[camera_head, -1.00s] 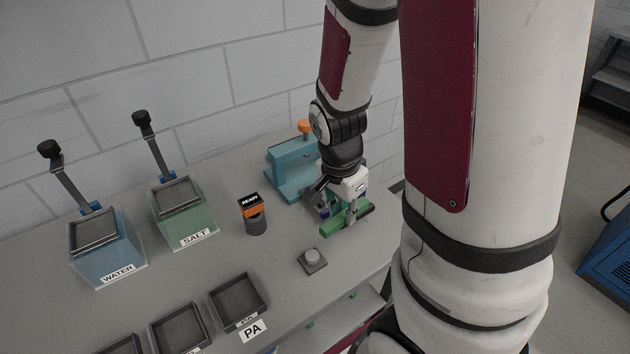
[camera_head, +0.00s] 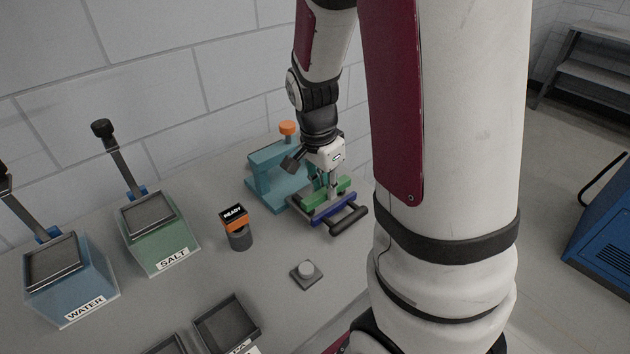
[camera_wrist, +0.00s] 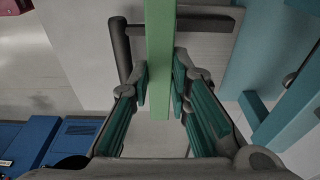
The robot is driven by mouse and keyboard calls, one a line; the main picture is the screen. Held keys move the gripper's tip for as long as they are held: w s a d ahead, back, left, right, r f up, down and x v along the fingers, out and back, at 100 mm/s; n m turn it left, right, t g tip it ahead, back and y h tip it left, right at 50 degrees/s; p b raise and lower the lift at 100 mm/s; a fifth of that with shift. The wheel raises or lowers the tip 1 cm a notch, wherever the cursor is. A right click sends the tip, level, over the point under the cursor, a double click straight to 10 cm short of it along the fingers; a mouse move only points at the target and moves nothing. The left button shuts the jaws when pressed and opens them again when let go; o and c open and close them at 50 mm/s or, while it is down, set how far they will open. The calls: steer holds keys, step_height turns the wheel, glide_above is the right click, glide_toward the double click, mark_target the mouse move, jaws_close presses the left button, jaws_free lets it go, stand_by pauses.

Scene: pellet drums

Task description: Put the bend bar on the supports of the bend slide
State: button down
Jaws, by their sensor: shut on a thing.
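The bend bar is a green bar (camera_head: 341,186), held level in my gripper (camera_head: 326,188) at the right part of the bench. In the wrist view the bar (camera_wrist: 159,35) runs lengthwise between the two fingers, which are shut on it. The bend slide (camera_head: 338,209), blue with a dark rod-like handle at its front, lies just in front of and below the bar. In the wrist view dark parts of the slide (camera_wrist: 205,24) show under the bar. The supports are not clearly seen, and I cannot tell whether the bar touches them.
A teal press (camera_head: 262,176) with an orange knob stands close behind and left of my gripper. WATER and SALT bins (camera_head: 155,235) are farther left.

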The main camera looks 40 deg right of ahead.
steer(key=w, duration=0.1)
steer(key=w+d, duration=0.1)
steer(key=w, duration=0.1)
steer(key=w+d, duration=0.1)
steer(key=w, duration=0.1)
steer(key=shift+d+f, duration=0.15)
steer(key=shift+f, duration=0.15)
steer(key=shift+w+f, duration=0.15)
steer(key=shift+f, duration=1.6)
steer(key=shift+f, duration=0.15)
steer(key=c, duration=1.5)
jaws_free()
